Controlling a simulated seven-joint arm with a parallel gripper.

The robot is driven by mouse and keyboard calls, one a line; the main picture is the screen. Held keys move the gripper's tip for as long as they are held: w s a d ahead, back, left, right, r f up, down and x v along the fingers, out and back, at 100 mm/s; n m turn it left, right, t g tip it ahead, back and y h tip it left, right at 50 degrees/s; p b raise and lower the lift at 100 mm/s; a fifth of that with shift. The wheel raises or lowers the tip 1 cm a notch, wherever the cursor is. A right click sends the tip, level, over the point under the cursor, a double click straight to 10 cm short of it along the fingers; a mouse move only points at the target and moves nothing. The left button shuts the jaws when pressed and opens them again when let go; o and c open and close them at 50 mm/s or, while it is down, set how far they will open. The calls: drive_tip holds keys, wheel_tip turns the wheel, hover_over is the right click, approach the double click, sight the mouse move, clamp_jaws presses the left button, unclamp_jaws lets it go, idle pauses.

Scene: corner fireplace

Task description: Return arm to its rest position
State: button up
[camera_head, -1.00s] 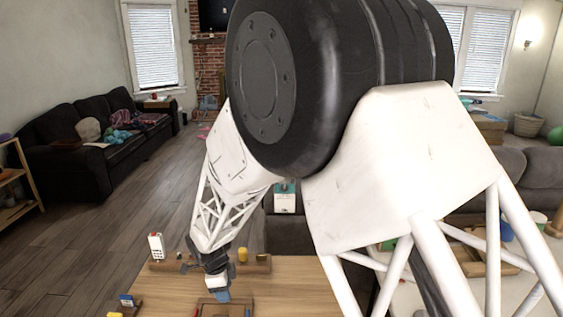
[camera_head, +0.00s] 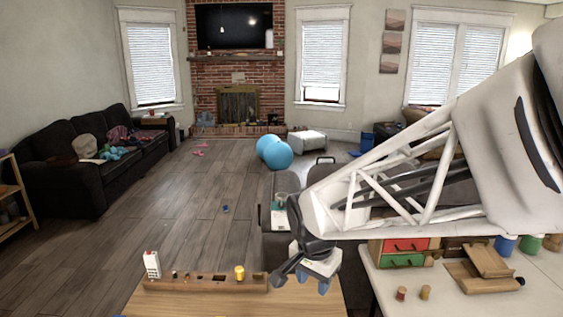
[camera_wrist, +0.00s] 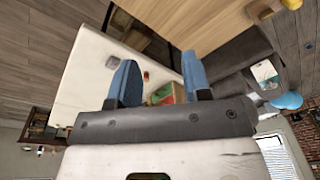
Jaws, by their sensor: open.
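My gripper (camera_head: 312,284) hangs at the end of my white arm above the right part of the wooden table (camera_head: 240,300) in the head view. In the wrist view its two blue fingers (camera_wrist: 160,82) stand apart with nothing held between them. My arm comes in from the right edge of the head view, with its lattice link running left and down to the wrist. The gripper appears clear of the table, and it hides part of the table's right end.
A wooden rail (camera_head: 205,285) with a yellow cylinder (camera_head: 239,272) stands on the table, beside a white card-like item (camera_head: 152,264). A white table (camera_head: 440,295) at right bears a drawer box (camera_head: 400,252) and several small items. Open floor (camera_head: 200,205) lies at left.

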drive_tip(key=s+d+r+n, duration=0.2)
drive_tip(key=s+d, duration=0.3)
drive_tip(key=s, duration=0.4)
drive_tip(key=s+d+r+n+t, duration=0.1)
drive_tip(key=s+d+r+n, duration=0.2)
drive_tip(key=s+d+n, duration=0.2)
drive_tip(key=s+d, duration=0.1)
drive_tip(key=s, duration=0.2)
drive_tip(key=shift+s+d+r, duration=0.2)
drive_tip(key=shift+s+d, duration=0.05)
drive_tip(key=shift+s, duration=0.15)
